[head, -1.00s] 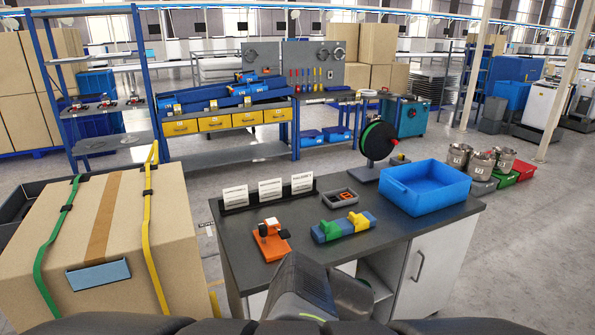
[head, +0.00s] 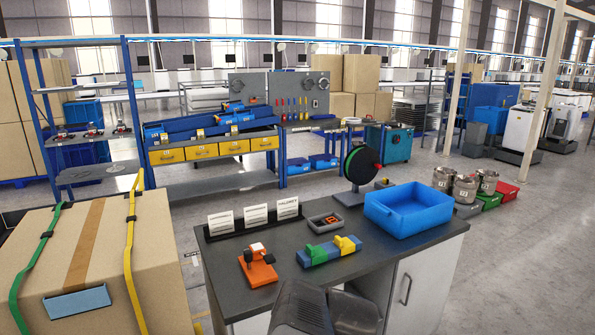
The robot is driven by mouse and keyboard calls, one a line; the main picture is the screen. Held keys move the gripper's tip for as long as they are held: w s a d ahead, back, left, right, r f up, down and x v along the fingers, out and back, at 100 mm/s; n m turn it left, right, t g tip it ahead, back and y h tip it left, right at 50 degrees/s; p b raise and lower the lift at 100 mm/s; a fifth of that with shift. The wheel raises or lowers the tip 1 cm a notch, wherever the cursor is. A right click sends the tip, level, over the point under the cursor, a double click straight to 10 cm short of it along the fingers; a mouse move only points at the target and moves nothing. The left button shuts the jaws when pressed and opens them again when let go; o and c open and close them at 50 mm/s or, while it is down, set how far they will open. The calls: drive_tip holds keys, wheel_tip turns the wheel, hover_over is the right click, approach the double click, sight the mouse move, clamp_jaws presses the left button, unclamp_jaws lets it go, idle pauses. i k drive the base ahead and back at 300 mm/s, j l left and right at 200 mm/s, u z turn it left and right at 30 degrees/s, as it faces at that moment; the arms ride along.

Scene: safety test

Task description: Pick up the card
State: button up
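Three white cards with dark print stand upright side by side in a black holder (head: 250,229) at the back left of the dark workbench top. They are the left card (head: 220,221), the middle card (head: 255,214) and the right card (head: 287,208). Their print is too small to read surely. A dark grey part of my arm shows at the bottom centre, in front of the bench. My gripper's fingers are not in view.
On the bench top (head: 205,262) are an orange tool (head: 257,268), a blue block with green and yellow parts (head: 328,252), a small grey tray (head: 324,221), a reel (head: 361,165) and a blue bin (head: 408,210). A strapped carton (head: 165,270) stands at the left.

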sight(223, 222)
drive_tip(key=z, duration=3.65)
drive_tip(key=u, duration=3.5)
drive_tip(key=i+u, duration=0.15)
drive_tip(key=u, duration=0.3)
drive_tip(key=i+u, duration=0.1)
drive_tip(key=u, duration=0.35)
drive_tip(key=i+l+u, duration=0.5)
drive_tip(key=i+l, duration=0.3)
